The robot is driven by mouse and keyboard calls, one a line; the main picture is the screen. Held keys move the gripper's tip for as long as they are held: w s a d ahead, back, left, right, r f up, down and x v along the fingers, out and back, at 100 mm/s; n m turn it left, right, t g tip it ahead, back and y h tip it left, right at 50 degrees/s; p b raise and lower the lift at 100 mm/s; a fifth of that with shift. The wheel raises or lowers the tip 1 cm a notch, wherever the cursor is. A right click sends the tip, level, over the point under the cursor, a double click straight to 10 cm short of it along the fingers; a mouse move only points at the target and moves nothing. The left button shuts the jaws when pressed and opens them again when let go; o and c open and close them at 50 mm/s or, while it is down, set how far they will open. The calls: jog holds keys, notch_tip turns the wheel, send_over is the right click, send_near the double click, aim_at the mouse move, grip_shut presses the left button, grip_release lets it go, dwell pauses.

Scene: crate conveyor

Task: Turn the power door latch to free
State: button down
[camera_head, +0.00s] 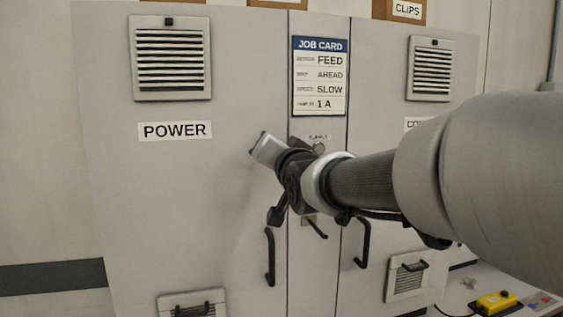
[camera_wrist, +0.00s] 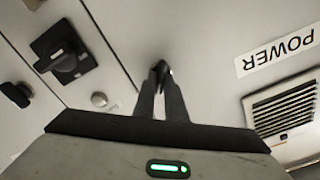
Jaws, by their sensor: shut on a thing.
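The power door (camera_head: 190,190) is the tall grey door at the left of the cabinet, with its POWER sign (camera_head: 175,130) high on it. My gripper (camera_wrist: 161,76) is at this door's inner edge, with its narrow dark fingers closed together. They are shut on the small dark power door latch (camera_wrist: 162,65), which is mostly hidden between them. I cannot tell which way the latch is turned. In the head view my arm comes in from the right and its end covers the latch area.
A black rotary switch (camera_wrist: 65,55) and a round knob (camera_wrist: 98,99) are on the centre panel beside my fingers. A black handle (camera_head: 270,257) stands out below my gripper. Another black handle (camera_head: 363,243) is to its right. A job card (camera_head: 320,76) hangs above.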

jog(key=shift+d+f+m+b, duration=0.1)
jog(key=shift+f+m+b, duration=0.05)
jog(key=shift+m+b, duration=2.3)
jog(key=shift+f+m+b, duration=0.15)
jog(key=shift+m+b, duration=1.9)
jog(key=shift+m, duration=0.8)
jog(key=c, duration=1.8)
grip_release()
